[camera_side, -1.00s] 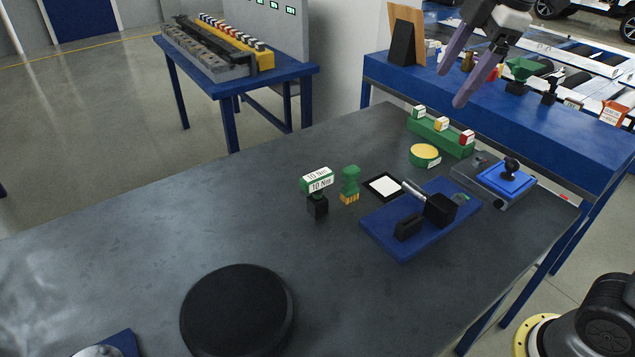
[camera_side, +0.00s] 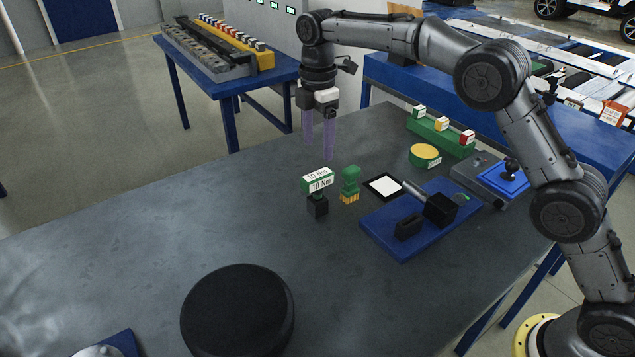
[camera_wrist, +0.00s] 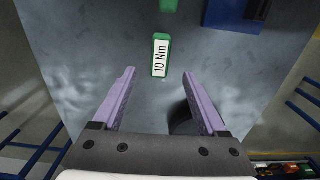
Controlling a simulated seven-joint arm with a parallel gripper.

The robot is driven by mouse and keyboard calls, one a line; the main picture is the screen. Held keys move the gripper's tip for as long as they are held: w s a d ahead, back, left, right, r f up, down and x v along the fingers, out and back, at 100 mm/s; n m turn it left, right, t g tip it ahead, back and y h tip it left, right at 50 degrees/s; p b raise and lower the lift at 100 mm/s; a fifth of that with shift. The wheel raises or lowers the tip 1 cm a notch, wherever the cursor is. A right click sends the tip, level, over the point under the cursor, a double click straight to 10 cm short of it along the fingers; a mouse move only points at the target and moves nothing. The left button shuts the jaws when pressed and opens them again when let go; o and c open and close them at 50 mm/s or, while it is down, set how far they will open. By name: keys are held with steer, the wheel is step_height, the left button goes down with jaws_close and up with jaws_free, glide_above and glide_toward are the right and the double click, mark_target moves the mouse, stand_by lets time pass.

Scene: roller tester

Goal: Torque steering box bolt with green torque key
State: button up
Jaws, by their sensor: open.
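The green torque key (camera_side: 318,181) has a white "10 Nm" label and stands upright on a small black base on the grey table. In the wrist view, the key (camera_wrist: 160,56) shows just beyond the fingertips. My gripper (camera_side: 318,156) points down above and behind the key, open and empty. Its purple fingers (camera_wrist: 145,73) are apart in the wrist view. A black box with a silver shaft (camera_side: 440,209), which seems to be the steering box, sits on a blue plate (camera_side: 395,246). The bolt cannot be made out.
A green piece with yellow prongs (camera_side: 350,184) stands close right of the key. A white square with black border (camera_side: 384,186), a yellow-topped green disc (camera_side: 425,154) and a green rack (camera_side: 440,138) lie behind. A large black disc (camera_side: 238,310) is in front. The table's left side is clear.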

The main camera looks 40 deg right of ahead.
mark_target(317, 187)
step_height(317, 187, down, 13)
steer(key=shift+r, duration=0.15)
stand_by(0.4)
steer(key=shift+c, duration=0.3)
steer(key=shift+r, duration=0.1)
jaws_close()
